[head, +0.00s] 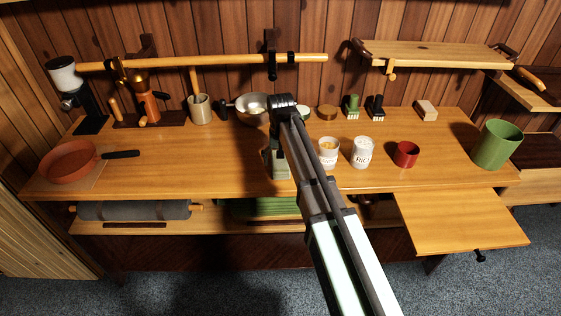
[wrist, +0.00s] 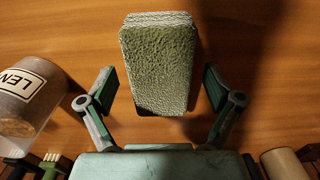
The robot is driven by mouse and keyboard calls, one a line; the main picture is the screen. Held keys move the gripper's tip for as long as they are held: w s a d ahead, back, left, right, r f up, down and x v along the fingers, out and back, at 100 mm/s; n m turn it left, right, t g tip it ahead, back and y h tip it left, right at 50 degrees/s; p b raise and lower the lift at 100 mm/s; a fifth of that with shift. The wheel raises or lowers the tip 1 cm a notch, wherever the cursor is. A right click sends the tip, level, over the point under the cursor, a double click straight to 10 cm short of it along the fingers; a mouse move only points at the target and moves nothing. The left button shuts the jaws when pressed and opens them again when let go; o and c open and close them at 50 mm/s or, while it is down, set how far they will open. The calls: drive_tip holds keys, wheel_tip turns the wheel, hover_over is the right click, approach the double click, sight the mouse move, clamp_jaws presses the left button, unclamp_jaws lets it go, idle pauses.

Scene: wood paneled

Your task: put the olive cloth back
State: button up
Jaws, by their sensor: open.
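The olive cloth (wrist: 159,65) is a folded, textured grey-green pad with a pale layered edge. It lies on the wooden worktop (head: 215,170), and part of it shows below my gripper in the head view (head: 281,172). My gripper (wrist: 161,90) is open, with one finger on each side of the cloth in the wrist view. Gaps show between the fingers and the cloth, so nothing is held. In the head view my gripper (head: 279,150) points down over the cloth and hides part of it.
Labelled jars (head: 363,152) and a red cup (head: 406,154) stand right of my gripper. A metal bowl (head: 252,108) is behind it. A wooden rail (head: 200,61) spans the back wall. The lower shelf (head: 220,228) holds a grey roll (head: 135,210). Worktop left of the cloth is clear.

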sight(280, 160)
wheel_tip(280, 160, up, 12)
drive_tip(key=b, duration=0.2)
drive_tip(key=shift+a+f, duration=0.1)
drive_tip(key=shift+f, duration=0.05)
idle(0.5)
